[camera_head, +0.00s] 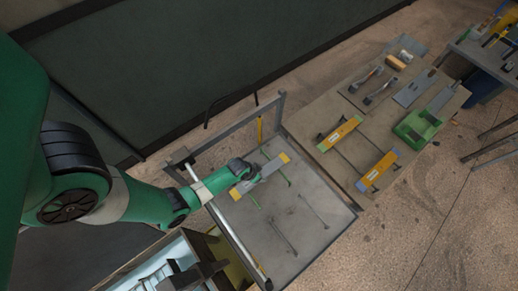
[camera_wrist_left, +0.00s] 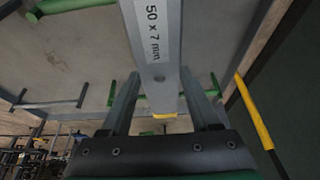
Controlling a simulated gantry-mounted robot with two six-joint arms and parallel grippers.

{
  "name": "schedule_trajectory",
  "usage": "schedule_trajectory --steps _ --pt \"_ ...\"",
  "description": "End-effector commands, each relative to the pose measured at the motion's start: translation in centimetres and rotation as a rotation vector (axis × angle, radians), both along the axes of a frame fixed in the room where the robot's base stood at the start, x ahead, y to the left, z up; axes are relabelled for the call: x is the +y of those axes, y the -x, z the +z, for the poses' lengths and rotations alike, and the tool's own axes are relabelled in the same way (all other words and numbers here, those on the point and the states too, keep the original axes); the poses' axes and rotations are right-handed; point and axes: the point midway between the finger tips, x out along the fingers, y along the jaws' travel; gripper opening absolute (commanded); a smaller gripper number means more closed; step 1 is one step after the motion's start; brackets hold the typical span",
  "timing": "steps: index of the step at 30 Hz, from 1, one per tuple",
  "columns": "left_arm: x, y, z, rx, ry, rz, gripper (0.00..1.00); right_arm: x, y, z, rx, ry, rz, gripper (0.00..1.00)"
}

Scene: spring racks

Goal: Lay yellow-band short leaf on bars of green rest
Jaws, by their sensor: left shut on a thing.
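My left gripper (camera_head: 257,173) is shut on a grey flat leaf (camera_head: 270,168) with yellow bands at its ends. In the left wrist view the leaf (camera_wrist_left: 153,45) runs between the two fingers (camera_wrist_left: 163,105) and carries a "50 x 7 mm" label. The green rest's thin bars (camera_head: 284,178) stand on the grey rack table, partly hidden by leaf and gripper. In the left wrist view a green bar (camera_wrist_left: 75,4) shows at upper left. The leaf is over the green bars' area; I cannot tell whether it touches them. My right gripper is not in view.
The rack table (camera_head: 325,222) also bears dark grey bars (camera_head: 283,236) in front. A metal frame post (camera_head: 281,107) and yellow rod (camera_head: 260,130) stand behind. An open box (camera_head: 165,270) is at the bottom.

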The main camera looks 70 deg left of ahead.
Motion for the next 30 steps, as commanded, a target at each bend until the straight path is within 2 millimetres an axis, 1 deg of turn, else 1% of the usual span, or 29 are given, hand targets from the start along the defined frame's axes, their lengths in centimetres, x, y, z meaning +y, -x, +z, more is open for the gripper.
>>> schedule_trajectory --steps 2,13,14,18,19,26,28,30 --pt "0.1 -0.1 0.1 -0.004 -0.002 0.000 0.00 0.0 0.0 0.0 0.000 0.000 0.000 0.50" --pt "0.1 -0.1 -1.0 -0.004 -0.002 0.000 0.00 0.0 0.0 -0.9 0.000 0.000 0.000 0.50" --pt "0.0 0.0 -1.1 0.001 0.000 0.000 0.64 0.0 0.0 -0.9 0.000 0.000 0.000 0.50" --pt "0.0 0.0 -1.0 0.001 0.000 0.000 0.89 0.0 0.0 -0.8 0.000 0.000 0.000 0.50" --pt "0.0 0.0 -1.0 0.001 0.000 0.000 0.92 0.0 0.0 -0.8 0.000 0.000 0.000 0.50" --pt "0.0 0.0 -1.0 0.001 0.000 0.000 0.92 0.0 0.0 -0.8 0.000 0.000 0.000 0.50" --pt "0.0 0.0 -0.7 0.001 0.000 0.000 0.92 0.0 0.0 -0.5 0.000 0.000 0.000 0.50" --pt "0.0 0.0 0.1 0.000 0.000 0.000 0.92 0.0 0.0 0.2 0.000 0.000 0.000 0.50"
